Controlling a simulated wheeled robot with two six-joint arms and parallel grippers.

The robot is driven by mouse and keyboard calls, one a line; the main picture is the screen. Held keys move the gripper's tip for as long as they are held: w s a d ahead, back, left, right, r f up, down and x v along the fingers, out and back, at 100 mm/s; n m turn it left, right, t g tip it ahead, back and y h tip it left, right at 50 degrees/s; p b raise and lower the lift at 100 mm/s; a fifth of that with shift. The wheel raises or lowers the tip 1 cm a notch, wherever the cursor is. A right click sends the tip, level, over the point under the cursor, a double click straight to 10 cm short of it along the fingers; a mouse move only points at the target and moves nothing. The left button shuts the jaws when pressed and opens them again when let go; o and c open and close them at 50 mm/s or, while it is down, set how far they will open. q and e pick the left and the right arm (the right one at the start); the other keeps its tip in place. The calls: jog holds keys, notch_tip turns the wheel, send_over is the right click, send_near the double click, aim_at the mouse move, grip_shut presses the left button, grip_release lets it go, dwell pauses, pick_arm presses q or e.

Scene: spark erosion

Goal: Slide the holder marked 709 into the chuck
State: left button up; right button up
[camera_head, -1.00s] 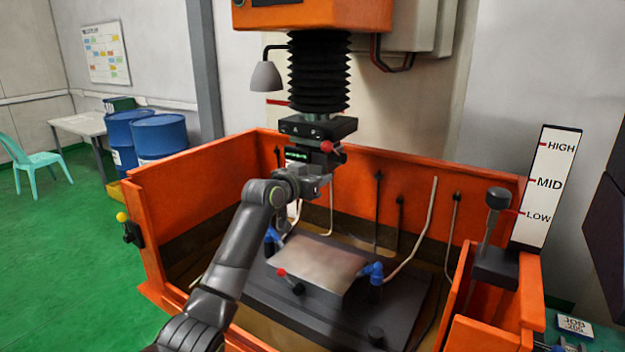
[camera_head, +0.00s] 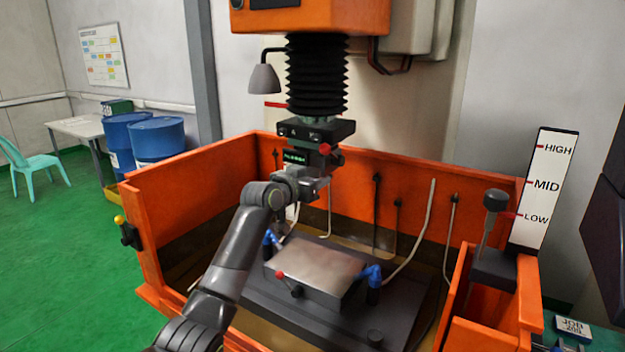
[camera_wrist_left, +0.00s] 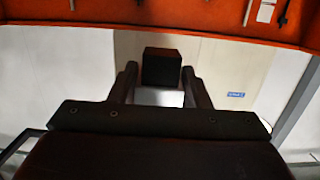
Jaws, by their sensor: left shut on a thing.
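My left gripper (camera_head: 310,184) is in the middle of the head view, right under the chuck (camera_head: 316,130), a dark block below the black bellows with a red-knobbed lever. A dark part with small green characters (camera_head: 295,157) sits between chuck and gripper; I cannot read the number or tell whether it belongs to the holder. In the left wrist view, my left gripper (camera_wrist_left: 160,88) is shut on a dark square block (camera_wrist_left: 162,68), which I take to be the holder. Whether it touches the chuck is hidden. My right gripper is not in view.
Orange tank walls (camera_head: 200,189) surround the work area. Below my gripper a grey metal block (camera_head: 318,264) is clamped on a dark table, with blue clamps and hoses around it. A lamp (camera_head: 264,79) hangs left of the bellows. A level gauge (camera_head: 543,190) stands at right.

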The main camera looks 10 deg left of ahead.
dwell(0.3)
pick_arm(q)
jog(key=o, duration=1.8)
jog(key=shift+f, duration=0.15)
jog(key=shift+c, duration=0.2)
jog(key=shift+s, duration=0.15)
jog(key=f+p+v, duration=0.1)
jog(key=p+v, duration=0.4)
jog(key=v, duration=0.4)
jog(key=shift+s+a, duration=0.15)
jog(key=shift+s, duration=0.35)
jog(key=shift+f, duration=0.2)
